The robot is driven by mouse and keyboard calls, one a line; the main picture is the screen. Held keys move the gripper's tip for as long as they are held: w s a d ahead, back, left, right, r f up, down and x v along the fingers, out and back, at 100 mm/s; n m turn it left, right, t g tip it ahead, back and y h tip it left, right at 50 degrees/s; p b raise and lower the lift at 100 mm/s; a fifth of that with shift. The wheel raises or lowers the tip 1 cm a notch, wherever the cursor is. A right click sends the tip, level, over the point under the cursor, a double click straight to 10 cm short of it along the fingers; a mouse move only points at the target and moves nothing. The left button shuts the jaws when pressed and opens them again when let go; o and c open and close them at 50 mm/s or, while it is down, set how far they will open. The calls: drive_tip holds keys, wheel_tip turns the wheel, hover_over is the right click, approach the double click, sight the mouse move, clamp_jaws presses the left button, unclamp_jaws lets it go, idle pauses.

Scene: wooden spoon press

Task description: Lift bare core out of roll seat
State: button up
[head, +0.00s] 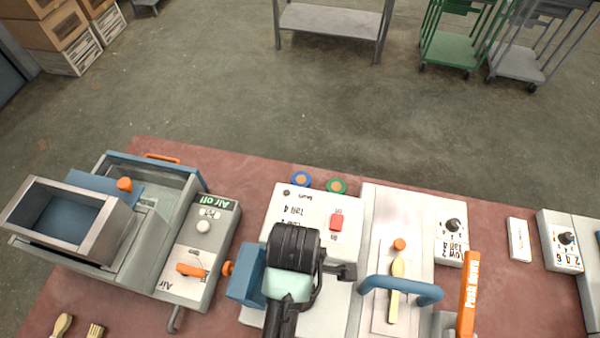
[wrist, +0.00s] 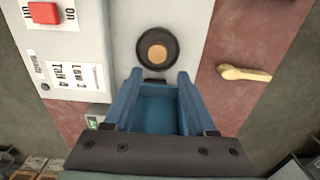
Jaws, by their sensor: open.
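The roll seat (wrist: 144,47) is a dark round holder on the pale machine panel in the wrist view. The bare core (wrist: 157,51) shows as a tan disc inside its dark ring. My gripper (wrist: 156,76) has two blue fingers spread apart, with nothing seen held between them. The fingertips appear just below the seat in the wrist view, apart from the core. In the head view, the blue part of my gripper (head: 246,276) is over the left edge of the middle machine; my own arm covers the area around the seat, and the core is not visible there.
A red switch (head: 336,222) sits on the middle machine. A blue handle (head: 402,287) arches over the wooden spoon (head: 396,290) at right. Another wooden spoon (wrist: 245,73) lies on the red table.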

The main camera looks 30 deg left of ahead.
drive_tip(key=f, duration=0.3)
drive_tip(key=f+p, duration=0.1)
drive_tip(key=f, duration=0.5)
drive_tip(key=shift+w+d, duration=0.1)
drive_tip(key=shift+w, duration=0.15)
drive_tip(key=shift+c, duration=0.4)
clamp_jaws()
